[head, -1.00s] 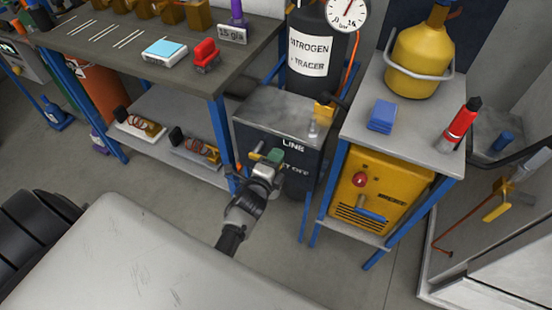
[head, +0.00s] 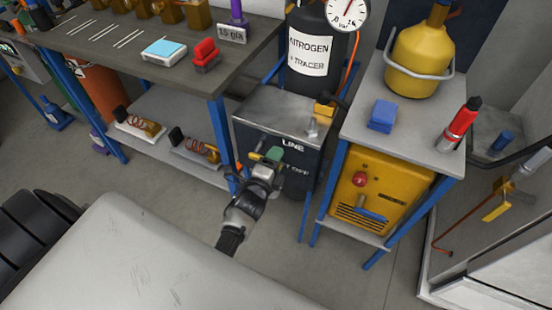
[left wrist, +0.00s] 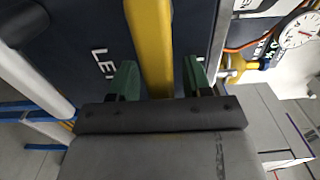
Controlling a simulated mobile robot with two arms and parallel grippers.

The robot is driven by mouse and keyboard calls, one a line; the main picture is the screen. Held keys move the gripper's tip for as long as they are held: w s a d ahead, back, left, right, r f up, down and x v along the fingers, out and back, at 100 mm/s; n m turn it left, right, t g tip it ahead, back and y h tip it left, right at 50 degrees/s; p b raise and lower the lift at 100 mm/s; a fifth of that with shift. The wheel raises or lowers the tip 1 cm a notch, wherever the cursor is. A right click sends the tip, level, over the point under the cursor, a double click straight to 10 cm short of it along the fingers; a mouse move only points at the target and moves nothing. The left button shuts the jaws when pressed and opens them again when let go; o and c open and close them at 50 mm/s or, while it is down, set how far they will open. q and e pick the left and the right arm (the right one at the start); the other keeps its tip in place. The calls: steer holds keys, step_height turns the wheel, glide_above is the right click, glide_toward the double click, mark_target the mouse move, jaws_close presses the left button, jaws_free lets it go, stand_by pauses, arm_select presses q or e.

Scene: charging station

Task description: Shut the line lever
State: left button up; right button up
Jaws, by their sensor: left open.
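The line lever (left wrist: 152,45) is a yellow bar on the front of a dark box (head: 255,128) lettered "LINE". In the left wrist view the bar runs down from the top edge to between the two green fingertips of my left gripper (left wrist: 161,80). The gripper is open around it, with a visible gap on each side. In the head view my left gripper (head: 266,156) is at the box front, and a small yellow end of the lever shows beside the green fingertip. The gripper covers most of the lever and part of the lettering there. My right gripper is not in view.
A nitrogen cylinder (head: 311,80) with a gauge stands behind the box. A blue-legged stand (head: 368,145) with a yellow machine (head: 375,195) is close on the right. A workbench (head: 195,67) is on the left. The floor between is clear.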

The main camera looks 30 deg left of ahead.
arm_select(q)
steer(key=s, duration=1)
steer(key=shift+s+d, duration=0.15)
steer(key=shift+s, duration=0.15)
steer(key=shift+f, duration=0.1)
